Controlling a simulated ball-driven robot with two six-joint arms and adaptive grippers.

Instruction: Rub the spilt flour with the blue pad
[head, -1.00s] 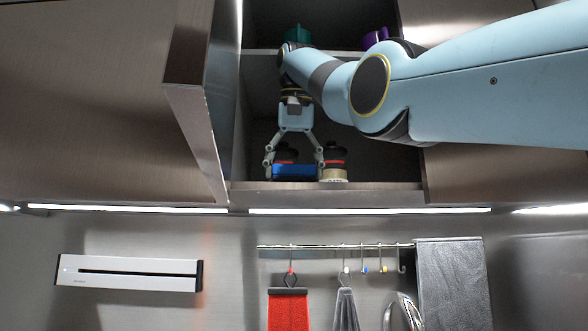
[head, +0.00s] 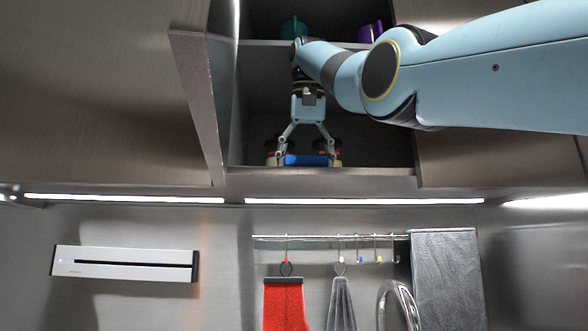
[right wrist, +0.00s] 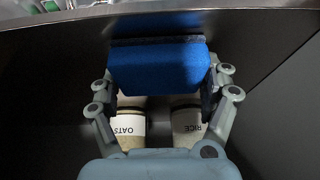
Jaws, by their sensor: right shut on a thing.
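The blue pad (head: 306,160) is at the front of the lower shelf in the open wall cupboard. My right gripper (head: 307,159) reaches in from above and is shut on the pad's two ends. In the right wrist view the pad (right wrist: 158,68) spans the fingers (right wrist: 158,85). It looks level, close to the shelf's front edge; I cannot tell whether it touches the shelf. No spilt flour can be made out in either view. My left gripper is not in view.
Two jars, labelled OATS (right wrist: 131,125) and RICE (right wrist: 187,123), stand close to the fingers. A cupboard door (head: 197,95) hangs open at left. Teal (head: 293,28) and purple (head: 370,31) cups sit on the upper shelf. A rail below holds a red cloth (head: 285,305).

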